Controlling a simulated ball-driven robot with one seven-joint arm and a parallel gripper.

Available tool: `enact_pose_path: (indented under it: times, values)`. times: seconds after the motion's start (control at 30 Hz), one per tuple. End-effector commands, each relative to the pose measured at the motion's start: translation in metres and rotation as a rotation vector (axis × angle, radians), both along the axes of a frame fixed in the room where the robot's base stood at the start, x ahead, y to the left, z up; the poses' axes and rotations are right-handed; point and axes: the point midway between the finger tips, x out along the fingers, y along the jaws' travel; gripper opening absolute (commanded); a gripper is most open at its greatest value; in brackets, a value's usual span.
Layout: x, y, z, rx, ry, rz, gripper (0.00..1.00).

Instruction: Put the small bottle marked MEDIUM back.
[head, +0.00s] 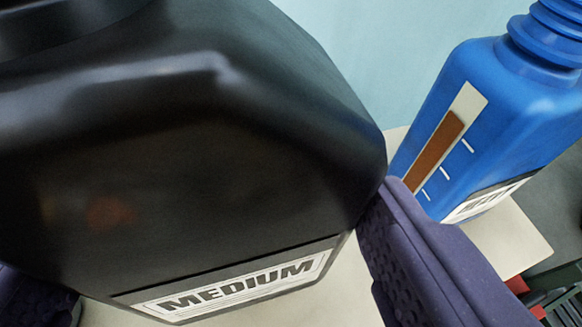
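The black bottle marked MEDIUM (215,170) fills the left and middle of the head view, very close to the camera. Its white label (240,285) reads MEDIUM and faces me. Its top runs out of the picture at the upper left. My gripper (215,270) has purple ribbed fingers, one on each side of the bottle. The right finger lies against the bottle's right side. The left finger shows only in part at the lower left corner. The gripper looks shut on the bottle. Whether the bottle's base touches the pale surface below is hidden.
A blue bottle (500,125) stands close by on the right, with a brown-filled level strip, white ticks and a partly visible label. It stands on a pale surface (515,240). Dark and red items (535,295) lie beyond its edge at the lower right.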

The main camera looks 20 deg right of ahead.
Motion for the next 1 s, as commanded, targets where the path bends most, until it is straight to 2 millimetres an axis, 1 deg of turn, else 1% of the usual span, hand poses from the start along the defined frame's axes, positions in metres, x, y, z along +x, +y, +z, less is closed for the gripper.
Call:
enact_pose_path:
  times: [0.17, 0.2, 0.3, 0.37, 0.6, 0.73, 0.77, 0.8, 1.0]
  values:
    - [0.013, -0.011, -0.002, 0.0, -0.002, -0.002, 0.19]
    - [0.012, -0.01, -0.012, -0.001, 0.0, 0.0, 0.19]
    - [0.012, -0.009, -0.032, -0.003, 0.002, 0.0, 0.19]
    - [0.012, -0.009, -0.037, -0.001, -0.001, 0.0, 0.19]
    - [0.012, -0.009, -0.035, 0.0, -0.002, 0.001, 0.19]
    - [0.012, -0.009, -0.04, 0.0, -0.001, 0.001, 0.19]
    - [0.011, -0.009, -0.04, -0.001, 0.0, 0.001, 0.98]
    - [0.011, -0.009, -0.039, -0.001, 0.0, 0.001, 1.0]
    - [0.011, -0.009, -0.038, 0.0, 0.0, 0.001, 1.0]
